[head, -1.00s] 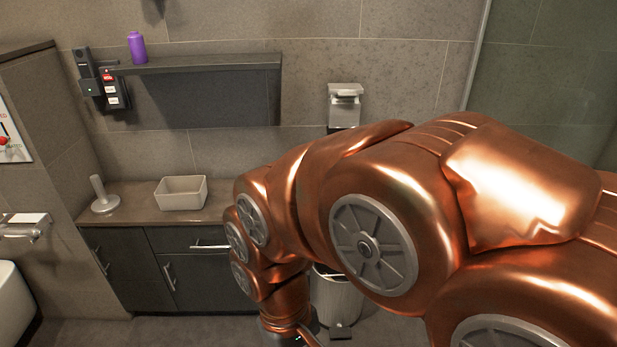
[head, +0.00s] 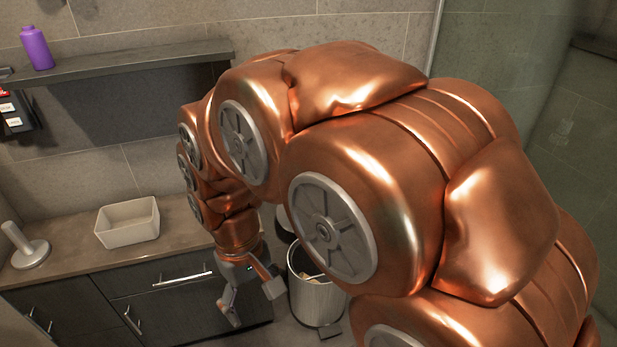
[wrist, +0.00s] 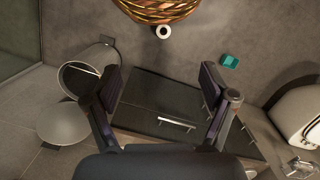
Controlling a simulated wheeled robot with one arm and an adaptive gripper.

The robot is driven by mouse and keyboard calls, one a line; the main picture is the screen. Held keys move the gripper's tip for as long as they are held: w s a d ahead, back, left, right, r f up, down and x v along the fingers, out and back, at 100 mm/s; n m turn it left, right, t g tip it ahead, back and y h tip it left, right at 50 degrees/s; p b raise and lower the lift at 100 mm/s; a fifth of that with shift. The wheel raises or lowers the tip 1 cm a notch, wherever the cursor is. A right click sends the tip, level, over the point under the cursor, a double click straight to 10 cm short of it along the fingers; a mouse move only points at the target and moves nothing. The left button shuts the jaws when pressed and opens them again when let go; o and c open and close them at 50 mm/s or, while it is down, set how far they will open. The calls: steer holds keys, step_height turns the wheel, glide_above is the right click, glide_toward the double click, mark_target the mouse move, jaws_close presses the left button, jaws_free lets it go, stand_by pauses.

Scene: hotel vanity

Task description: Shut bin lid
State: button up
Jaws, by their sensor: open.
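My gripper (head: 252,305) points down, just left of the bin and in front of the cabinet. Its two fingers are spread and empty, as the wrist view also shows (wrist: 162,78).
A dark cabinet (head: 165,305) with bar handles stands left of the bin. Its counter bears a beige box (head: 127,222) and an upright holder (head: 27,248). A shelf (head: 130,62) with a purple bottle (head: 36,47) hangs above. My arm covers the middle right.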

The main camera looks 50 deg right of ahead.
steer(key=shift+o, duration=1)
steer(key=w+d+m+t+b, duration=0.1)
steer(key=w+d, duration=0.5)
steer(key=w, duration=0.5)
steer(key=shift+w+d+f, duration=0.3)
steer(key=shift+d+f, duration=0.05)
steer(key=w+d+f+m+t+h+b, duration=0.1)
steer(key=w+d+f+m+t+b, duration=0.15)
steer(key=w+d, duration=0.85)
steer(key=w+d+f+m+t+b, duration=0.1)
steer(key=w+d+f, duration=0.45)
steer(key=d, duration=0.95)
steer(key=w+d+f+t+h, duration=0.1)
steer(key=w+d+f, duration=0.1)
steer(key=d, duration=0.6)
steer(key=w+d+f+t+h, duration=0.1)
steer(key=w+d, duration=0.1)
steer(key=d, duration=0.5)
steer(key=shift+g, duration=0.25)
steer(key=x, duration=0.3)
steer(key=b+x, duration=0.1)
steer(key=x, duration=0.3)
steer(key=shift+a+f+b, duration=0.15)
steer(key=shift+f+b, duration=0.15)
steer(key=c, duration=1.7)
